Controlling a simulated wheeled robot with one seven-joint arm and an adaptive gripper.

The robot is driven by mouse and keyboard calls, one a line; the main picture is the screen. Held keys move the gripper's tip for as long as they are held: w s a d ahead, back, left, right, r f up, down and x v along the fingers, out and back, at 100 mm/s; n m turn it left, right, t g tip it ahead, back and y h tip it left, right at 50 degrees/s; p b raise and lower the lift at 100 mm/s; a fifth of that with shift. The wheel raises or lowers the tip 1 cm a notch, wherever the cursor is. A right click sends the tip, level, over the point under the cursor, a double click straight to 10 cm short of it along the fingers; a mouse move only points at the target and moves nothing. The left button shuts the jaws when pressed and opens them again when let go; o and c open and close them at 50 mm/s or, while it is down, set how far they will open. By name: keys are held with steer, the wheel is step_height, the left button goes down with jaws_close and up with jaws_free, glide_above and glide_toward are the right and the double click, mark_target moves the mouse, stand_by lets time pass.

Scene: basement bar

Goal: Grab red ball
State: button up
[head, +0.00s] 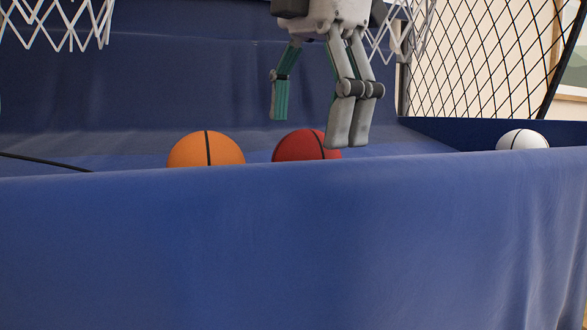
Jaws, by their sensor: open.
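The red ball (299,146) has a black seam and sits behind the blue front wall. Its lower part is hidden by the wall, and my gripper's right finger overlaps its right edge in the picture. My gripper (313,128) points down just above the ball, with its fingers spread apart and nothing between them. The left fingertip shows above the ball. I cannot tell from this view whether a finger touches the ball.
An orange ball (206,149) lies just left of the red ball. A white ball (522,140) is at the far right. The blue front wall (290,245) spans the view. White nets (70,25) hang above, and a black mesh (480,60) stands at right.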

mark_target(303, 164)
steer(key=shift+w+a+f, duration=0.1)
steer(key=shift+w+f, duration=0.05)
steer(key=shift+f, duration=0.75)
steer(key=shift+w+a+f, duration=0.1)
steer(key=shift+w+f, duration=0.1)
steer(key=shift+f, duration=0.65)
steer(key=shift+w+a+f, duration=0.1)
steer(key=shift+w+f, duration=0.05)
steer(key=shift+f, duration=0.75)
steer(key=c, duration=1.2)
